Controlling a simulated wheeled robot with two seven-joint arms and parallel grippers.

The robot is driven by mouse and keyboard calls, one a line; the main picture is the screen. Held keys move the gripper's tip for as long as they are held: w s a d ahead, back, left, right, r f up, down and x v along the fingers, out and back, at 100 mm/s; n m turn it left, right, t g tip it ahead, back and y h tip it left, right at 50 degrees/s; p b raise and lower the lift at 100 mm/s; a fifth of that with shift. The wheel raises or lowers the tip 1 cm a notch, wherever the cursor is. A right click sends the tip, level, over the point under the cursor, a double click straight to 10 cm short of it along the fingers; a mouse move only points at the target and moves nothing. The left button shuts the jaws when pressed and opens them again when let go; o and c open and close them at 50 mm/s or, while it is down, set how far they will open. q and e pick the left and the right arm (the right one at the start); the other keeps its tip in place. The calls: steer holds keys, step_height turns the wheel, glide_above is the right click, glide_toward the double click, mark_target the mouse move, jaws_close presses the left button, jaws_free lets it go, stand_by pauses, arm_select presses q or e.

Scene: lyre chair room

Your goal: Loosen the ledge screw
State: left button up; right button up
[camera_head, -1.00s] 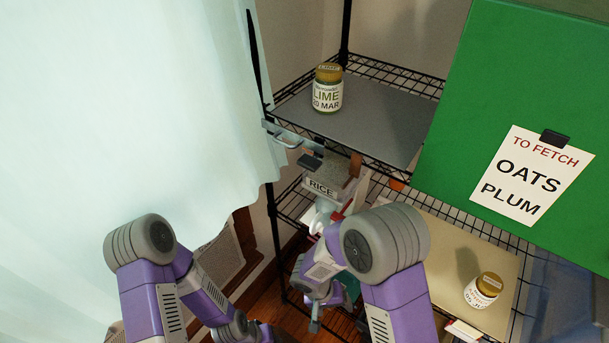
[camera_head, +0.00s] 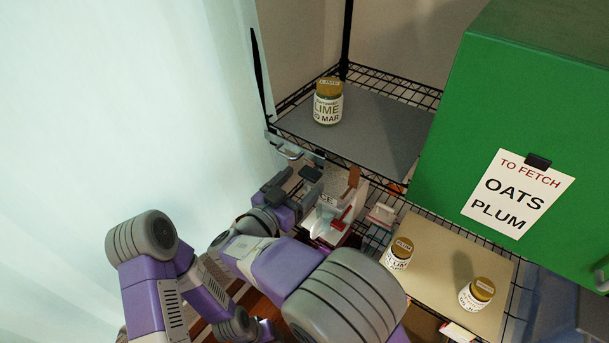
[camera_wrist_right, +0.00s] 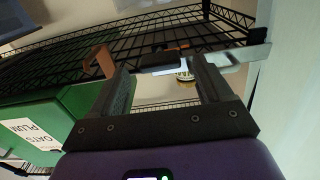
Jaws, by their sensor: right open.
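A pale metal bracket (camera_head: 288,151) sits at the front left corner of the upper shelf (camera_head: 350,135), with a dark block (camera_head: 311,173) just below it. I take this block for the ledge screw's handle, but cannot be sure; the thread is not visible. My right gripper (camera_head: 292,187) is open and empty, just below and left of the block. In the right wrist view, the dark block (camera_wrist_right: 165,59) and bracket bar (camera_wrist_right: 230,58) appear beyond the open fingers (camera_wrist_right: 163,84), apart from them. My left arm is at lower left; its gripper cannot be made out.
A lime jar (camera_head: 328,101) stands on the upper shelf. A plum jar (camera_head: 398,253) and another jar (camera_head: 477,293) stand on the lower board (camera_head: 440,262). A white and red device (camera_head: 329,218) is close right of my gripper. A green cabinet (camera_head: 500,100) blocks the right, a curtain (camera_head: 130,120) the left.

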steer(key=shift+x, duration=1.05)
steer(key=shift+c, duration=0.3)
